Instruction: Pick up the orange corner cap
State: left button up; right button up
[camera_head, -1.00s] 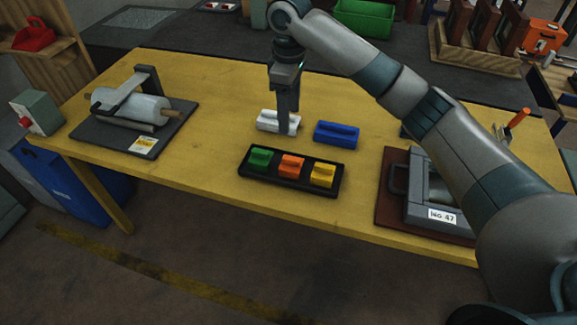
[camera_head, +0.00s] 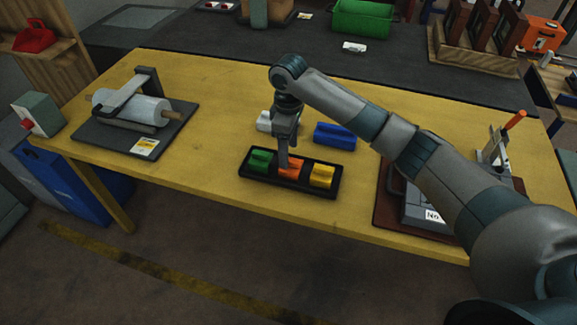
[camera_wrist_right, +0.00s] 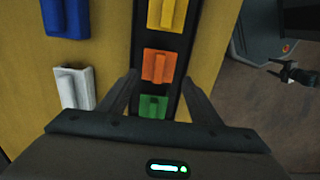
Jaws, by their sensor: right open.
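The orange corner cap (camera_head: 292,168) sits in the middle of a black tray (camera_head: 308,188) on the yellow table, between a green cap (camera_head: 261,159) and a yellow cap (camera_head: 322,176). My right gripper (camera_head: 284,164) is over the tray at the orange cap and partly hides it in the head view. In the right wrist view the gripper (camera_wrist_right: 157,80) is open and empty. Its fingers point to either side of the orange cap (camera_wrist_right: 160,68), with the green cap (camera_wrist_right: 153,107) nearer the palm. Contact cannot be told.
A white cap (camera_head: 264,122) and a blue cap (camera_head: 335,135) lie on the table behind the tray. A roll holder (camera_head: 130,110) stands at the left. A grey framed device (camera_head: 415,208) on a dark red board is at the right. The left front table is clear.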

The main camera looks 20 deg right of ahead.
aim_at(291, 166)
jog(key=shift+f, duration=0.15)
jog(key=shift+f+p, duration=0.3)
jog(key=shift+f, duration=0.05)
notch_tip(291, 166, down, 3)
jog(key=shift+d+f+p, duration=0.1)
jog(key=shift+d+p, duration=0.05)
jog(key=shift+p, duration=0.5)
jog(key=shift+w+f, duration=0.1)
jog(key=shift+f, duration=0.55)
pick_arm(q)
jog(key=shift+w+d+r, duration=0.1)
jog(key=shift+w+r, duration=0.2)
jog(key=shift+r, duration=0.25)
jog(key=shift+w+d+r, duration=0.1)
jog(key=shift+w+r, duration=0.2)
jog(key=shift+r, duration=0.25)
pick_arm(e)
jog(key=shift+c, duration=0.6)
jog(key=c, duration=0.7)
